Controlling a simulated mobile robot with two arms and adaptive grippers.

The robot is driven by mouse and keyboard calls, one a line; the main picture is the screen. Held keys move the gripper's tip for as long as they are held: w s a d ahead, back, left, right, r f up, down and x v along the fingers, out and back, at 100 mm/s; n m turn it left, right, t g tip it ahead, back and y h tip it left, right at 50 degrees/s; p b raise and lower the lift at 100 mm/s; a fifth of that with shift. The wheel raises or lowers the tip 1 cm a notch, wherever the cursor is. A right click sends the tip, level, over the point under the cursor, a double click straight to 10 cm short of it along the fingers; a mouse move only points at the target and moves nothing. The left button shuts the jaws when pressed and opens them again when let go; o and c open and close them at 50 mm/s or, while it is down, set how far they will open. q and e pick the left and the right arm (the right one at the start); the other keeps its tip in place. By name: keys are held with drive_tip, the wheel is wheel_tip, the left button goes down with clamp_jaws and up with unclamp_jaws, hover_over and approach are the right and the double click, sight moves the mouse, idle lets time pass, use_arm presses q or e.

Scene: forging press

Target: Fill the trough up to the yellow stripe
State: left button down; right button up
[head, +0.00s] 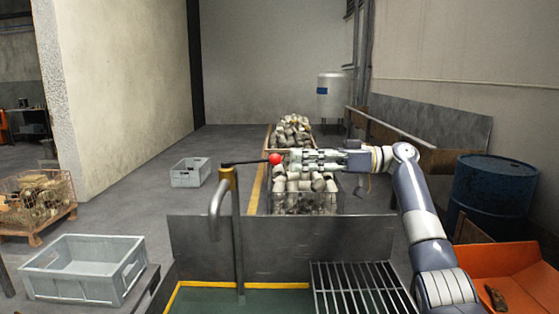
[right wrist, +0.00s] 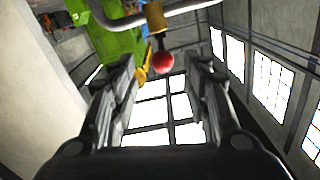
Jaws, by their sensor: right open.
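The trough (head: 245,299) is at the bottom of the head view, with a greenish surface inside. A yellow stripe (head: 245,285) runs along its back and left inner sides. I cannot tell how the level meets the stripe. A grey bent pipe (head: 217,215) stands over it, with a brass valve (head: 228,180); no stream shows. The dark lever (head: 247,162) points right and ends in a red ball (head: 275,159). My right gripper (head: 287,159) is open beside the ball. In the right wrist view the red ball (right wrist: 163,62) shows ahead, between the open fingers. My left gripper is out of view.
A metal grate (head: 360,290) lies at the trough's right. A dark panel (head: 290,247) stands behind it, before a bin of metal billets (head: 305,185). A grey crate (head: 82,268) is at left; a blue barrel (head: 492,195) and orange tray (head: 510,270) are at right.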

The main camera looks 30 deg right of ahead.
drive_tip(key=shift+v, duration=2.15)
